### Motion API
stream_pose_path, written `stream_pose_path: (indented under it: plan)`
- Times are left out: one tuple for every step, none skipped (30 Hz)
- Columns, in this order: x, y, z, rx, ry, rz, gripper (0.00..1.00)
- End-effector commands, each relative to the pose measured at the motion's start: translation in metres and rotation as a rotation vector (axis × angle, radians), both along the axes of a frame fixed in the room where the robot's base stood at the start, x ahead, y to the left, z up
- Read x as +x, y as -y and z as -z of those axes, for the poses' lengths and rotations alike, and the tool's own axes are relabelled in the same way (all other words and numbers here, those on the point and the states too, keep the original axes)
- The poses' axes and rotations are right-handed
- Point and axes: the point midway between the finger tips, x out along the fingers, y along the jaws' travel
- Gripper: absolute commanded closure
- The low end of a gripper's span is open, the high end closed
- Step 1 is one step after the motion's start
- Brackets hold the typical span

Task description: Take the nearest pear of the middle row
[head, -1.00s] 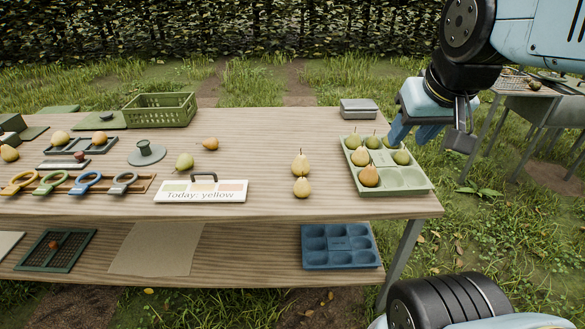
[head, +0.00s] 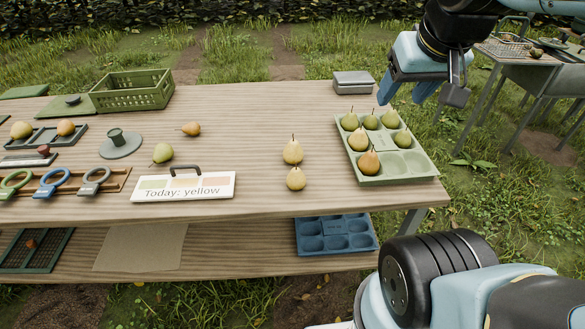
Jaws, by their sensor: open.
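Two yellow pears stand upright in a line on the table: a front one (head: 296,179) and, just behind it, another (head: 292,152). Left of them a green pear (head: 162,154) and an orange-brown pear (head: 190,129) lie apart. My gripper (head: 408,92) is open and empty, raised above the table's back right, behind the tray and away from the yellow pears.
A sign reading "Today: yellow" (head: 184,188) stands front left of the yellow pears. A green crate (head: 133,92) and a grey box (head: 353,83) are at the back. A blue tray (head: 335,234) sits on the lower shelf. The tabletop behind the yellow pears is clear.

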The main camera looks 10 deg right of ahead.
Motion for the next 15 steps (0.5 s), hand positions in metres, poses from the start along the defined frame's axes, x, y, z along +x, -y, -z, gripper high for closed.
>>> stream_pose_path:
  plan:
    - [0.005, -0.002, 0.002, -0.01, -0.014, -0.018, 0.37]
    - [0.008, -0.003, 0.003, -0.019, -0.024, -0.033, 0.34]
    - [0.013, -0.003, 0.005, -0.034, -0.04, -0.057, 0.31]
    - [0.017, -0.004, 0.006, -0.048, -0.054, -0.079, 0.28]
    - [0.022, -0.006, 0.009, -0.062, -0.069, -0.103, 0.25]
    - [0.029, -0.009, 0.011, -0.083, -0.09, -0.138, 0.21]
    - [0.035, -0.012, 0.014, -0.1, -0.106, -0.167, 0.18]
    - [0.041, -0.015, 0.017, -0.117, -0.123, -0.197, 0.15]
    - [0.048, -0.02, 0.021, -0.139, -0.146, -0.236, 0.11]
    - [0.054, -0.023, 0.024, -0.157, -0.162, -0.267, 0.1]
    - [0.06, -0.027, 0.027, -0.174, -0.178, -0.297, 0.1]
    - [0.067, -0.032, 0.031, -0.196, -0.2, -0.338, 0.1]
    - [0.072, -0.036, 0.035, -0.214, -0.216, -0.369, 0.1]
    - [0.077, -0.04, 0.038, -0.229, -0.232, -0.399, 0.1]
    - [0.084, -0.046, 0.044, -0.25, -0.252, -0.441, 0.1]
